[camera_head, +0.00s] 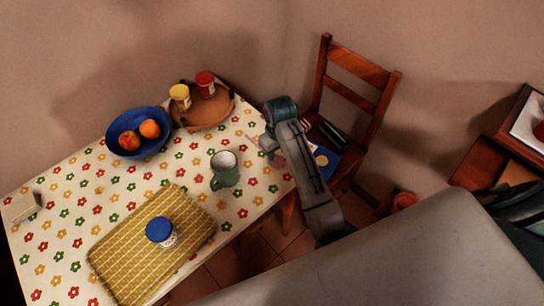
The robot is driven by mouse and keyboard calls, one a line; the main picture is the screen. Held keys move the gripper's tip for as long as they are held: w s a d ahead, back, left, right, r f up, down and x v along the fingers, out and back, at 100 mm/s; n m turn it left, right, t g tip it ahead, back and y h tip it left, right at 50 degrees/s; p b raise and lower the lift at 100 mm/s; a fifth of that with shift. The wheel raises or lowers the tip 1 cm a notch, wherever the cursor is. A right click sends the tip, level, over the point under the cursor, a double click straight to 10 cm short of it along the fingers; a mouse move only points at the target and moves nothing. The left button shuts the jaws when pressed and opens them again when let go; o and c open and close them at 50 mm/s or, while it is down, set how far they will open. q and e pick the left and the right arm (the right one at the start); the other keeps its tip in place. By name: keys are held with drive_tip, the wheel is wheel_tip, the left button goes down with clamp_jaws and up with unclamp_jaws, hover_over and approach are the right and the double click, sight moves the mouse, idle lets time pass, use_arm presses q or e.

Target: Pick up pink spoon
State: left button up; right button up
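The pink spoon (252,140) seems to lie at the right edge of the flower-patterned table, showing as a thin pale pink shape. It is small and partly hidden by my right gripper. My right gripper (267,149) is at that table edge, right beside or over the spoon. Its fingers are small and dark here, so I cannot tell whether they are open or shut, or whether they touch the spoon. My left gripper is not in view.
The table (60,222) holds a green mug (225,176), a blue fruit bowl (118,127), a wooden tray with jars (212,110), and a yellow mat (130,255) with a blue-lidded jar (160,231). A wooden chair (357,67) stands behind my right arm.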

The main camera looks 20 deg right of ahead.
drive_tip(key=w+a+r+n+g, duration=0.1)
drive_tip(key=w+a+r, duration=0.3)
drive_tip(key=w+r, duration=0.45)
drive_tip(key=p, duration=0.1)
hover_over(256, 143)
wheel_tip(256, 143, down, 7)
drive_tip(key=shift+s+a, duration=0.1)
drive_tip(key=shift+a, duration=0.05)
drive_tip(key=shift+f+p, duration=0.75)
drive_tip(key=shift+f, duration=1.95)
clamp_jaws()
